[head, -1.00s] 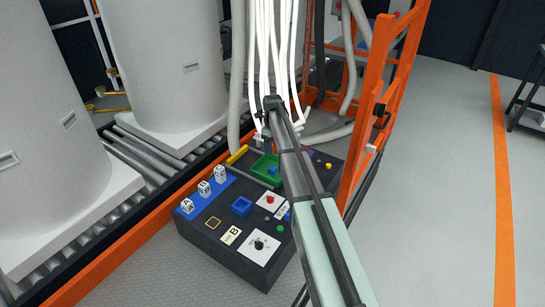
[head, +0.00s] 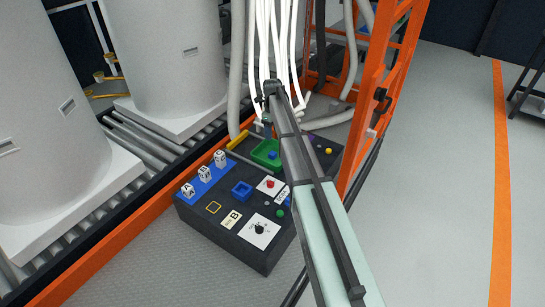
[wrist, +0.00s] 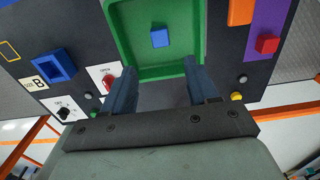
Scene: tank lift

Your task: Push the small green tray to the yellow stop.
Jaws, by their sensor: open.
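The small green tray (head: 257,160) lies on the dark panel, with a small blue block (head: 272,155) inside. The yellow stop (head: 237,139) is a bar up and left of the tray, with a strip of panel apparently between them. In the wrist view the tray (wrist: 122,30) and blue block (wrist: 159,38) lie ahead of my open gripper (wrist: 160,70). The fingertips overlap the tray's near corners; I cannot tell whether they touch. The stop is out of the wrist view.
The panel also holds a blue square holder (head: 242,190), a red button (head: 270,184), a knob (head: 259,229) and white lettered blocks (head: 204,172) on a blue strip. White hoses (head: 265,40) hang behind my gripper. An orange frame (head: 372,100) stands at right.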

